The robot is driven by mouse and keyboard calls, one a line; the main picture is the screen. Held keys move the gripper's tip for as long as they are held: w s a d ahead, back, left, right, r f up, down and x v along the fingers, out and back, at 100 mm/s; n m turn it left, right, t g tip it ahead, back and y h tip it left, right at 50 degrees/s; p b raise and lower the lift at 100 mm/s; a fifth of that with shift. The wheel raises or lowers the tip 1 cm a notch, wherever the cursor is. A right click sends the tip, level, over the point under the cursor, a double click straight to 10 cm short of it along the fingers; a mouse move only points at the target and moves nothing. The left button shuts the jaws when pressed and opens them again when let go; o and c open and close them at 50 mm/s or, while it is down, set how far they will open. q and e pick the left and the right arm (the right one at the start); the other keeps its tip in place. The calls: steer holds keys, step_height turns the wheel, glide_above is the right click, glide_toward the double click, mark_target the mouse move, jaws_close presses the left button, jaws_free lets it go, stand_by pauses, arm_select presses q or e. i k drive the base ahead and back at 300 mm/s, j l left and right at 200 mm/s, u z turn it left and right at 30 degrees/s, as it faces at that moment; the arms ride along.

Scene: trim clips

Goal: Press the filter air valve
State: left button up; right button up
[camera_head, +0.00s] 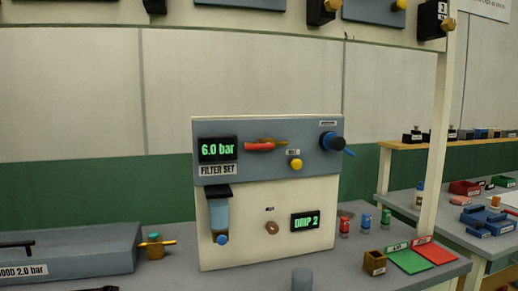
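A cream and blue-grey filter panel (265,195) stands upright on the bench. Its upper display (217,149) reads 6.0 bar, above a FILTER SET label. A valve with a red handle (260,146) lies level beside the display. A yellow button (295,164) sits below a small label, and a blue knob (330,140) is at the upper right. A filter bowl (219,215) with a blue drain knob (222,239) hangs at the lower left. A copper-coloured button (272,227) is next to a display (305,221) reading DRIP 2. Neither gripper can be made out.
A grey box (75,250) labelled 2.0 bar and a brass fitting (155,246) are left of the panel. A grey cylinder (302,281) stands in front. Small bottles (366,221), a brass cup (375,262), green (408,261) and red (433,252) mats are right, near a post (437,150).

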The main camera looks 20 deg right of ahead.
mark_target(268, 146)
steer(key=l+z, duration=0.1)
steer(key=l, duration=0.45)
steer(key=i+l+z, duration=0.15)
steer(key=l, duration=0.35)
steer(key=i+l+z, duration=0.1)
steer(key=l, duration=0.45)
steer(key=i+l+z, duration=0.1)
steer(key=l, duration=0.4)
